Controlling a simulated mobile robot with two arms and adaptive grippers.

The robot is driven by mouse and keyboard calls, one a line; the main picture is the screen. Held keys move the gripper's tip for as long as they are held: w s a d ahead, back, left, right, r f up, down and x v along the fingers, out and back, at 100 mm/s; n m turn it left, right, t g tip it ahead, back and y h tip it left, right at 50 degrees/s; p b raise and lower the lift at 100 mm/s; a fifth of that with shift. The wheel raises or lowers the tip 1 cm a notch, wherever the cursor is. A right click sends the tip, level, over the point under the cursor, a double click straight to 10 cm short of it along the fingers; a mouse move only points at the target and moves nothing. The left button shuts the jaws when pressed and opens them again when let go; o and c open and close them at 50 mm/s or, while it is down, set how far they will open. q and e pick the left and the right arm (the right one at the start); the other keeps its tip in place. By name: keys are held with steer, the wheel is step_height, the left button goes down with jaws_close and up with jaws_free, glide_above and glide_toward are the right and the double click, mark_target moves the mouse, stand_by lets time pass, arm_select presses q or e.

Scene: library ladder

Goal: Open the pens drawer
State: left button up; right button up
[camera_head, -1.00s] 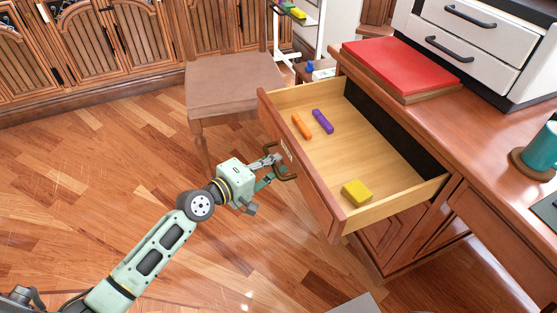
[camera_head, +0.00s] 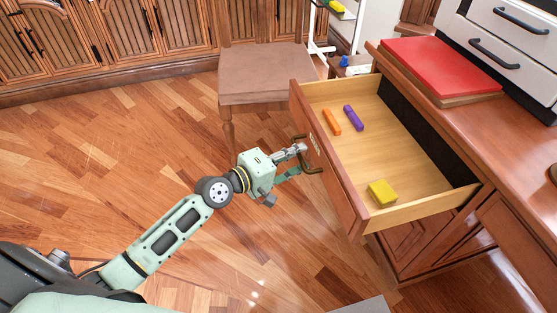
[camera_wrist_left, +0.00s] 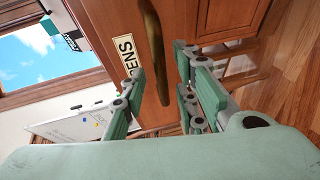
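The pens drawer (camera_head: 345,185) is pulled well out of the wooden desk, its inside showing. An orange stick (camera_head: 332,122), a purple stick (camera_head: 353,118) and a yellow block (camera_head: 382,192) lie in it. A curved bronze handle (camera_head: 313,160) is on its front. It also shows in the left wrist view (camera_wrist_left: 158,60), beside a label (camera_wrist_left: 124,58) reading "ENS". My left gripper (camera_head: 300,162) is at the handle. In the wrist view its fingers are spread apart, with the handle between them and gaps beside it. My right gripper is not in view.
The desk top (camera_head: 490,120) holds a red book (camera_head: 440,66) and a white drawer unit (camera_head: 510,45). A chair (camera_head: 265,75) stands behind the drawer, near its far end. The wooden floor (camera_head: 100,170) to the left is clear.

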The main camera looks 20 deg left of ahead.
arm_select(q)
steer(key=v, duration=1)
steer(key=shift+s+r, duration=0.25)
steer(key=shift+a, duration=0.15)
